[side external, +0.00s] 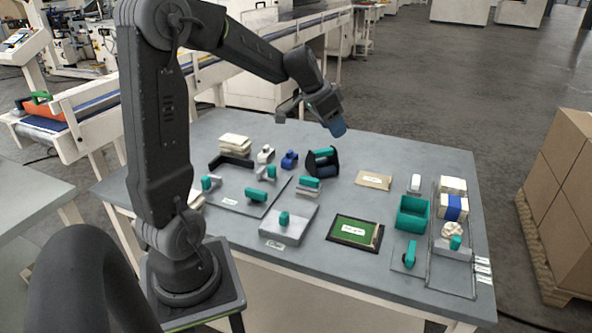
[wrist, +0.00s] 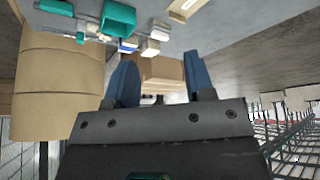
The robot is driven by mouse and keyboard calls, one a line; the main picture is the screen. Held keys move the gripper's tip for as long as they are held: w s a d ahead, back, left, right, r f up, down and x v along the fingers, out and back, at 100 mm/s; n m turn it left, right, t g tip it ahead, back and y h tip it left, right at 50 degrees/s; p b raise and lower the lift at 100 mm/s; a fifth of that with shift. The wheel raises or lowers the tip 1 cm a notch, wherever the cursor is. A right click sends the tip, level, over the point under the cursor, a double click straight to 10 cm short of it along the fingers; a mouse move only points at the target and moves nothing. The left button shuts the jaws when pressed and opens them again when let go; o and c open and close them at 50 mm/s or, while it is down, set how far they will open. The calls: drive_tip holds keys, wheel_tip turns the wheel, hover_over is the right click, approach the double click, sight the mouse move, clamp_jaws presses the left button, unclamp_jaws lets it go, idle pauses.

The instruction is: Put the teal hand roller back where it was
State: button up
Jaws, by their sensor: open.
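Several small teal-handled tools lie on the grey table (side external: 335,285), and I cannot tell for certain which is the hand roller. One teal handle with a pale end (side external: 209,183) is at the left of a grey board, and another teal handle (side external: 256,195) lies on that board. A teal-handled tool (side external: 410,256) stands on a small grey plate at the front right. A teal grip (side external: 284,218) stands on a grey block. My gripper (side external: 335,127) is above the table's back edge, apart from all of them; its blue fingers are open and empty in the wrist view (wrist: 160,80).
A teal bin (side external: 412,213) and a long grey tray (side external: 453,275) with white blocks are at the right. A black-framed green pad (side external: 355,231) lies at the front middle. Cartons (side external: 560,200) stand beyond the right edge.

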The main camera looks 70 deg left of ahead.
drive_tip(key=s+d+r, duration=0.3)
drive_tip(key=s+d, duration=0.2)
drive_tip(key=d, duration=0.7)
drive_tip(key=s+d, duration=0.9)
drive_tip(key=s, duration=0.5)
drive_tip(key=shift+d+f+n+y, duration=0.2)
drive_tip(key=shift+f+n+y, duration=0.1)
